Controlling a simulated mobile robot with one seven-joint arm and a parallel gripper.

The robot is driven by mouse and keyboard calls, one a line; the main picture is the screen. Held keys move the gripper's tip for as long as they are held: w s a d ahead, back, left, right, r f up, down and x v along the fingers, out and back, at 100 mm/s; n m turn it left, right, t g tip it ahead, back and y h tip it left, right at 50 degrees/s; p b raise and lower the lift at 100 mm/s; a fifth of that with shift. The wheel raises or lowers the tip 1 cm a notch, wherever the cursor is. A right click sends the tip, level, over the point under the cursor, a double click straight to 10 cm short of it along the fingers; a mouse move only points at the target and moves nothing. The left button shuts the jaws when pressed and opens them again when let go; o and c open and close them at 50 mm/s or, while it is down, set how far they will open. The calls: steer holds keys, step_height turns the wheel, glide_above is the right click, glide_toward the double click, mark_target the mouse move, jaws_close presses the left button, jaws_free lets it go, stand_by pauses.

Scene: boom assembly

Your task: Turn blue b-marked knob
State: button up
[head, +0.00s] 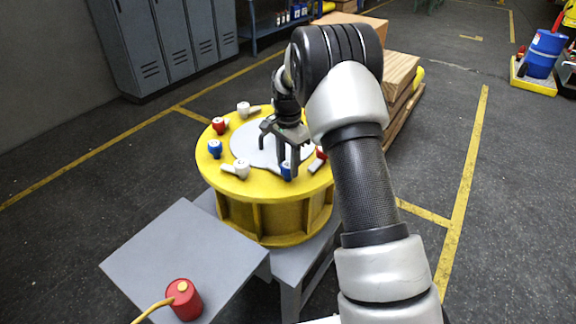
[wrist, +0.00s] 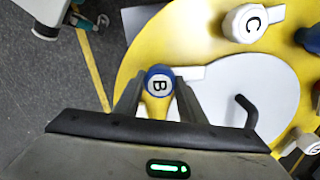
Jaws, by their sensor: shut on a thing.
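The blue knob marked B (wrist: 159,82) sits on the yellow round fixture (wrist: 135,58), between my gripper's two fingers in the wrist view. My gripper (wrist: 158,98) is shut on this knob. In the head view the knob (head: 287,170) shows low at the front right of the fixture (head: 270,210), partly hidden by my gripper (head: 288,165), which points down onto it. The B reads sideways in the wrist view. A pale handle reaches from the knob to the right over the white disc.
Other knobs ring the fixture: a white one marked C (wrist: 245,22), another blue one (head: 215,148), a red one (head: 219,125) and several more. A bent black handle (wrist: 243,110) rises from the disc. A grey table (head: 180,245) with a red cylinder (head: 183,299) stands front left.

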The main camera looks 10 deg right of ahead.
mark_target(288, 164)
steer(key=m, duration=0.4)
steer(key=shift+r, duration=0.1)
steer(key=shift+m, duration=1.7)
steer(key=o, duration=1)
steer(key=shift+o, duration=0.2)
step_height(288, 164, up, 17)
steer(key=shift+r+p, duration=0.2)
steer(key=shift+p, duration=0.15)
